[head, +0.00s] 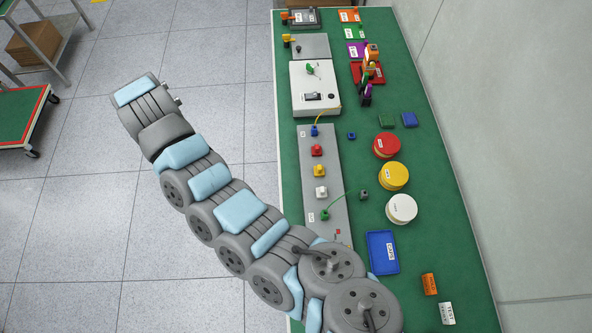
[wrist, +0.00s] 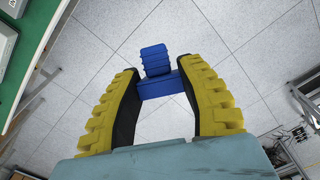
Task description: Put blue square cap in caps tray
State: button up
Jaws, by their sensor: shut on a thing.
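My gripper (wrist: 160,70) has yellow ribbed fingers with dark inner pads. In the wrist view it is shut on a blue piece (wrist: 158,86) with a square block and a ribbed part beyond it, which I take to be the blue square cap. The piece is held over the grey floor, with the green table at the left edge. A blue tray (head: 376,264) with a white label lies on the green table in the head view, right of my arm's base. Its label is too small to read surely. The fingers and the held piece cannot be made out in the head view.
The green table (head: 440,230) holds a grey panel (head: 335,195) with coloured connectors, and red (head: 386,145), yellow (head: 394,176) and white (head: 402,208) round containers. Orange (head: 430,284) and white (head: 446,313) blocks lie near the tray. A wall stands right; open floor is left.

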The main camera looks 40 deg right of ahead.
jog(key=shift+w+d+r+n, duration=0.15)
jog(key=shift+w+r+n, duration=0.1)
jog(key=shift+w, duration=0.25)
jog(key=shift+w+d+r+n, duration=0.1)
jog(key=shift+w+n, duration=0.15)
jog(key=shift+w, duration=0.2)
jog(key=w+d+f+n+b, duration=0.1)
jog(key=w+d+f+n, duration=0.1)
jog(key=w+d+n, duration=0.2)
jog(key=shift+w+d+n, duration=0.35)
jog(key=shift+w+n, duration=0.65)
jog(key=shift+w, duration=0.05)
jog(key=shift+s+d+f, duration=0.1)
jog(key=shift+d+f, duration=0.2)
jog(key=shift+d, duration=0.15)
